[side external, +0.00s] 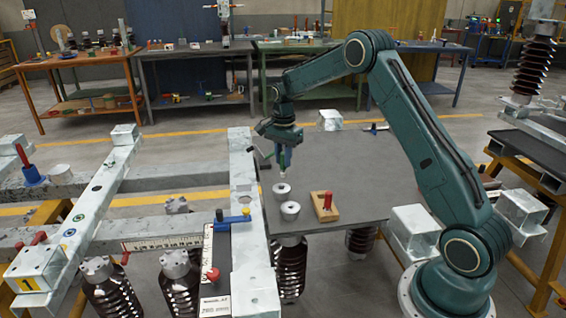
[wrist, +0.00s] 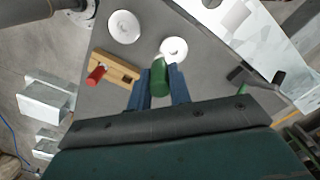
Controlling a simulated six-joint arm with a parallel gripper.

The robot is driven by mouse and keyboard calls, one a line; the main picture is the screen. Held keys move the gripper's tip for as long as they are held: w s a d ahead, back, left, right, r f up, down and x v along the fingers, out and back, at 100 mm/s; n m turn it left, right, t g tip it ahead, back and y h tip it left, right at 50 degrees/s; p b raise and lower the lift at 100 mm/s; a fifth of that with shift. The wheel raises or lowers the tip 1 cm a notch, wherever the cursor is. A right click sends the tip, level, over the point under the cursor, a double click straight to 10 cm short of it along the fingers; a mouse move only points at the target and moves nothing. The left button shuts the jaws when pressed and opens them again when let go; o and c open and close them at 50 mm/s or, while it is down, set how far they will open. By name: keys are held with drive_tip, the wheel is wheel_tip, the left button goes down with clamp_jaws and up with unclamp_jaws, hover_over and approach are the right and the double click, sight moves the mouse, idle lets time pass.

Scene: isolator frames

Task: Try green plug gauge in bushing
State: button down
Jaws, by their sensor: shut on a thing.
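My gripper (side external: 284,156) is shut on the green plug gauge (side external: 283,171), which points down above the grey plate. In the wrist view the green gauge (wrist: 158,80) sits between the two blue fingers. Its far end is close to a white ring-shaped bushing (wrist: 173,46); this bushing (side external: 281,188) lies just below the gauge in the side view. The gauge's tip looks clear of the bore, but the exact gap and alignment cannot be told. A second white bushing (side external: 290,211) stands nearer the side camera and also shows in the wrist view (wrist: 124,27).
A wooden block (side external: 332,212) holding a red-handled piece (side external: 327,200) stands right of the bushings. The plate's right part (side external: 365,175) is clear.

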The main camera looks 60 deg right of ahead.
sight(281, 167)
drive_tip(key=shift+w+d+f, duration=0.15)
drive_tip(key=shift+w+d, duration=0.45)
drive_tip(key=shift+w+d+f, duration=0.15)
drive_tip(key=shift+w+d, duration=0.4)
drive_tip(key=shift+w, duration=0.05)
drive_tip(key=shift+f, duration=0.2)
drive_tip(key=shift+f, duration=2.35)
drive_tip(key=shift+f, duration=1.25)
drive_tip(key=shift+r, duration=0.2)
idle(1.0)
drive_tip(key=shift+r, duration=3.55)
